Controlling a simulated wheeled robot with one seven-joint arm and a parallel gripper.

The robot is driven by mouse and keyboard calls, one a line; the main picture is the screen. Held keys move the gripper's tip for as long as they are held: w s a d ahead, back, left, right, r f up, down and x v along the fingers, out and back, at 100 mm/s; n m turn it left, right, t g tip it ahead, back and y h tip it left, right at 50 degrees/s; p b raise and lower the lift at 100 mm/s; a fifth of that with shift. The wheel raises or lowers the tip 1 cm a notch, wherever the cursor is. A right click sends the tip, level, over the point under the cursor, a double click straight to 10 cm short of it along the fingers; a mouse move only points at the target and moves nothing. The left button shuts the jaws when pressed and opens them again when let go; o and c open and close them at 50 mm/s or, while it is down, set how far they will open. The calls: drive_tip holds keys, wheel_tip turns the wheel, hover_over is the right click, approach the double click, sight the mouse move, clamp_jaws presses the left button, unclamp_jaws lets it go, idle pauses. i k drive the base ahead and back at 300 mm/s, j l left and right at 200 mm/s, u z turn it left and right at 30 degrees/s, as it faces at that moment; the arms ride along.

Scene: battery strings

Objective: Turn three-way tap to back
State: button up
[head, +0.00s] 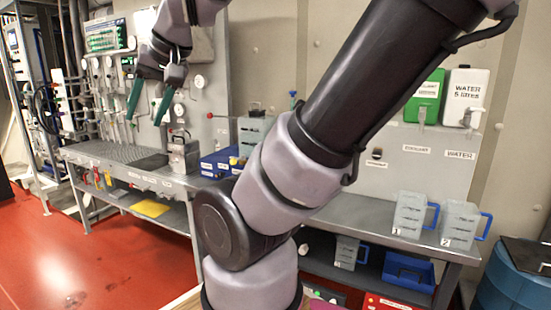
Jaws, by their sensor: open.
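My gripper (149,103) shows in the upper left of the head view, with two green fingers pointing down and spread apart, nothing between them. It is in front of the grey wall panel (220,60), above the steel bench (110,160). I cannot single out the three-way tap for sure. Small fittings and hanging lines (110,75) are on the panel left of the gripper, and round white gauges (198,82) are to its right. They are too small to read, and the gripper and wrist hide part of the panel.
A grey metal can (183,157) and blue bins (215,165) stand on the bench. My arm crosses the middle. At right are green (426,92) and white (467,95) canisters above two jugs (411,214) with blue handles. Red floor (90,255) is clear at lower left.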

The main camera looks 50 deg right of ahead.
sight(233, 161)
drive_tip(key=z, duration=1.15)
drive_tip(key=i+j, duration=0.2)
drive_tip(key=i, duration=0.15)
drive_tip(key=i+j+z, duration=0.15)
drive_tip(key=i, duration=0.25)
